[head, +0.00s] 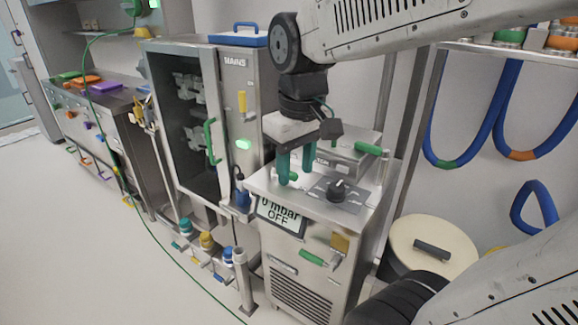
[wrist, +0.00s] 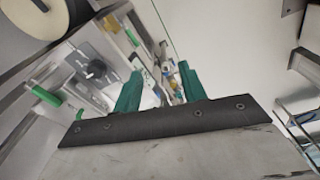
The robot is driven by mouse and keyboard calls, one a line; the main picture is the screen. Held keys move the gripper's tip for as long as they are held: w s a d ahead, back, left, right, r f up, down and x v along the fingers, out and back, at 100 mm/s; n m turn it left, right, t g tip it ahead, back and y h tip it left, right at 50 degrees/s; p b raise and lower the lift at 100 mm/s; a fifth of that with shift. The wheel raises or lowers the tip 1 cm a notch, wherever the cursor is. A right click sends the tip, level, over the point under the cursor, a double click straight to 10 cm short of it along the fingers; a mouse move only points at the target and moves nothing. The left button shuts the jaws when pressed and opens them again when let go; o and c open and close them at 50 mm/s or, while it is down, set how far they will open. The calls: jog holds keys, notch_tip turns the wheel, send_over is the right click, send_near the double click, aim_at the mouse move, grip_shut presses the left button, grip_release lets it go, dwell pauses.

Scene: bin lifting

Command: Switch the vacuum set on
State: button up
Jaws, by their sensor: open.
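The vacuum set is a steel cabinet (head: 312,272) with a tilted display (head: 281,215) reading "0 mbar OFF". A black rotary knob (head: 338,190) sits on a dark plate on its top. The knob also shows in the wrist view (wrist: 96,69), left of the fingers. My gripper (head: 294,176) has green fingers pointing down over the left part of the cabinet top, left of the knob. In the wrist view my gripper (wrist: 160,68) is open, with nothing between its fingers. It is apart from the knob.
A steel cabinet marked MAINS (head: 262,75) with a lit green lamp (head: 243,143) stands to the left. A green handle (head: 368,148) sticks out behind the knob. A round lidded drum (head: 420,235) stands at the right. Floor at the left is clear except for a green hose (head: 150,228).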

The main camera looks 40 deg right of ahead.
jog(key=w+d+f+n, duration=0.1)
jog(key=w+d+f, duration=0.3)
jog(key=w, duration=0.4)
jog(key=w+d+f+n, duration=0.1)
jog(key=w+d+f, duration=0.3)
jog(key=w+d, duration=0.2)
jog(key=w+d+f+g, duration=0.1)
jog(key=w+d+f, duration=0.3)
jog(key=w, duration=0.6)
jog(key=shift+w+d+n, duration=0.2)
jog(key=shift+d, duration=0.3)
jog(key=shift+w+d+n, duration=0.2)
jog(key=shift+d, duration=0.3)
jog(key=shift+w+d+f, duration=0.1)
jog(key=shift+f, duration=0.25)
notch_tip(320, 180, down, 7)
jog(key=shift+f, duration=0.15)
grip_shut()
